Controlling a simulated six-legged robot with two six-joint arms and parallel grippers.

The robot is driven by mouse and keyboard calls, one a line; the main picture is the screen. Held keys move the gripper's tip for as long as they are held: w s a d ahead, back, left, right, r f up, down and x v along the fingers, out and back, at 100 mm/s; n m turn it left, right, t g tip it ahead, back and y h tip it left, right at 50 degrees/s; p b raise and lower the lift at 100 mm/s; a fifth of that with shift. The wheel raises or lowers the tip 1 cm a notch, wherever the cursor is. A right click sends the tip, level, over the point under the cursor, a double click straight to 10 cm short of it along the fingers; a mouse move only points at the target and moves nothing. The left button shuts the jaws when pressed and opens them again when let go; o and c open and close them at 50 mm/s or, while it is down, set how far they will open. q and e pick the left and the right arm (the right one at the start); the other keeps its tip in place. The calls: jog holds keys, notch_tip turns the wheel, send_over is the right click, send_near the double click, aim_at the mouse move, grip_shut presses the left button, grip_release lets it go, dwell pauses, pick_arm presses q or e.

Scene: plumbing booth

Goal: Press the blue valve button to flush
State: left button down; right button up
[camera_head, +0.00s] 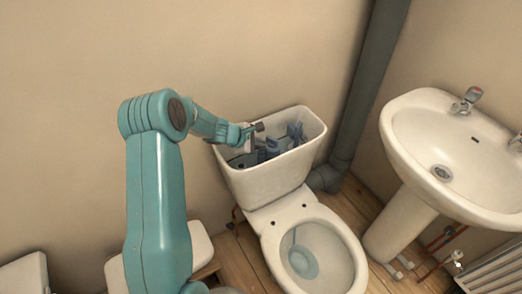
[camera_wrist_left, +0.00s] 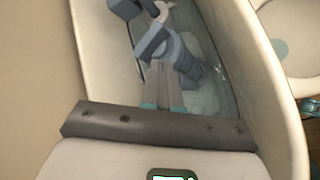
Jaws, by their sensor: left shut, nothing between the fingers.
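The toilet's cistern (camera_head: 262,188) stands open at the wall, with grey-blue fittings inside. A blue valve part (camera_head: 271,147) sits near its middle, and another blue fitting (camera_head: 296,134) stands further right. In the left wrist view, the blue valve (camera_wrist_left: 158,45) is just beyond my fingertips, inside the cistern wall (camera_wrist_left: 262,80). I cannot tell whether the fingers touch it. My left gripper (camera_head: 257,128) is over the cistern's back left part; its fingers also show in the left wrist view (camera_wrist_left: 163,80), shut and empty. The fingers partly hide the valve. My right gripper is not in view.
The toilet bowl (camera_head: 313,250) is open below the cistern. A dark pipe (camera_head: 366,95) runs down the corner behind it. A white sink (camera_head: 455,150) on a pedestal stands at the right. A white slab (camera_head: 203,248) lies low behind my left arm.

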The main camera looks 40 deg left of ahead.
aim_at(259, 152)
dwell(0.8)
pick_arm(q)
jog(key=shift+f+b, duration=0.45)
jog(key=shift+b, duration=0.2)
jog(key=shift+f+b, duration=0.6)
jog(key=shift+b, duration=0.05)
dwell(0.6)
jog(key=shift+r, duration=0.1)
jog(key=shift+r+p, duration=0.7)
jog(key=shift+r, duration=0.2)
notch_tip(259, 152, up, 5)
jog(key=p, duration=0.4)
jog(key=shift+r, duration=0.1)
dwell(0.5)
